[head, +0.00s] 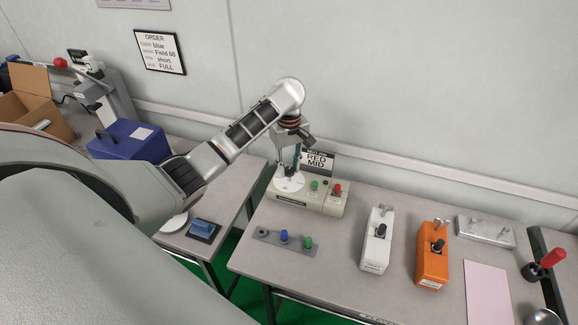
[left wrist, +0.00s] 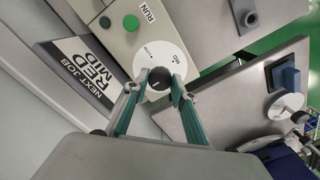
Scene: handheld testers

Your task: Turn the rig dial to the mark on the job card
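The rig (head: 318,205) is a cream box on the right-hand table, with a white dial plate (head: 284,185) at its left end. In the left wrist view the dial plate (left wrist: 176,52) shows a MID mark and another small mark, and a dark knob (left wrist: 159,78) with a pale line. My left gripper (head: 289,170) is over the dial. Its teal fingers (left wrist: 159,80) are on both sides of the knob and appear to touch it. My right gripper is out of view.
The rig also has a green button (head: 314,185) and a red one (head: 337,189). A plate with blue and green knobs (head: 284,240), a white tester (head: 376,240) and an orange tester (head: 433,255) stand in front and right. A blue case (head: 130,140) is on the left table.

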